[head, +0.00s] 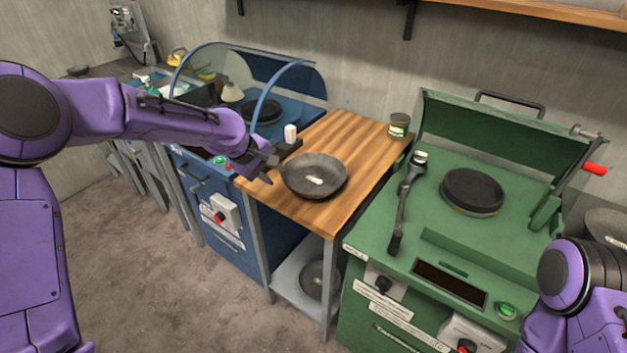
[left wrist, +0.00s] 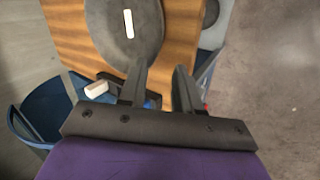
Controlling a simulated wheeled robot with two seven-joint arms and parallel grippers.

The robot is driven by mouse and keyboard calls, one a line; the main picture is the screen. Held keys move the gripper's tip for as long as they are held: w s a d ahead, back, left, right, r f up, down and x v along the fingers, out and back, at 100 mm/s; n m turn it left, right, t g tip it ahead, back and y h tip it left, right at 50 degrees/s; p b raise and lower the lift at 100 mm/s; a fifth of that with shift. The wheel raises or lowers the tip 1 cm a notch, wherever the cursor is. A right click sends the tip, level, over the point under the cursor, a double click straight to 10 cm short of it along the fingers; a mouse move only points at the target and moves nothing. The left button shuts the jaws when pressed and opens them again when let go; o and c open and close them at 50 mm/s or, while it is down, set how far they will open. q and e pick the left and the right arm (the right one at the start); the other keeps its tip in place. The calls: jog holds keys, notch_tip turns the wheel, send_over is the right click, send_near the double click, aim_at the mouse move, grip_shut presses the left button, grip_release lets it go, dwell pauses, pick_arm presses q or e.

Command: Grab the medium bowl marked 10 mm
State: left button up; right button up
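A dark grey bowl (head: 315,176) with a white label sits on the wooden table top (head: 345,135); the marking is too small to read. It also shows in the left wrist view (left wrist: 108,22), at the top. My left gripper (head: 271,166) is at the bowl's left edge in the head view. In the left wrist view its two fingers (left wrist: 160,82) are apart with nothing between them, just beside the bowl's rim. Another dark bowl (head: 318,280) rests on the shelf below the table. My right gripper is out of view; only part of my right arm shows.
A blue machine (head: 222,215) with a clear curved cover stands left of the table. A green machine (head: 440,225) with an open lid and a dark round disc (head: 472,191) stands right. A small jar (head: 398,125) is at the table's back corner. A small white block (head: 291,131) shows by my gripper.

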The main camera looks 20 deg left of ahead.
pick_arm(q)
jog(key=p+x, duration=0.2)
jog(key=x, duration=0.7)
jog(key=shift+w+f, duration=0.1)
jog(key=shift+w, duration=0.05)
jog(key=shift+w+f, duration=0.1)
jog(key=shift+f, duration=0.05)
grip_shut()
